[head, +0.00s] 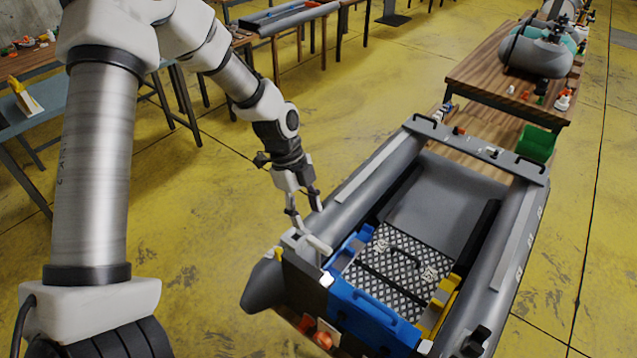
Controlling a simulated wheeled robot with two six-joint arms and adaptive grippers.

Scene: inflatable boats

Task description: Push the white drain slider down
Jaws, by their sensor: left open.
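The grey inflatable boat (345,206) stands at the centre right, with a blue transom board (366,316) at its near end. A small bright white piece (327,279) sits at the transom's left corner. It may be the drain slider, but it is too small to tell. My left gripper (306,212) is open, pointing down above that corner, with its fingers apart and nothing seen between them. A pale fitting (318,244) lies just below the fingertips, and I cannot tell whether they touch it. My right gripper is out of view.
A checkered floor plate (400,265) with a dark handle lies inside the boat. Orange parts (324,336) show low at the near end. A wooden table (485,75) with another boat stands at the back right. The yellow floor left of the boat is clear.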

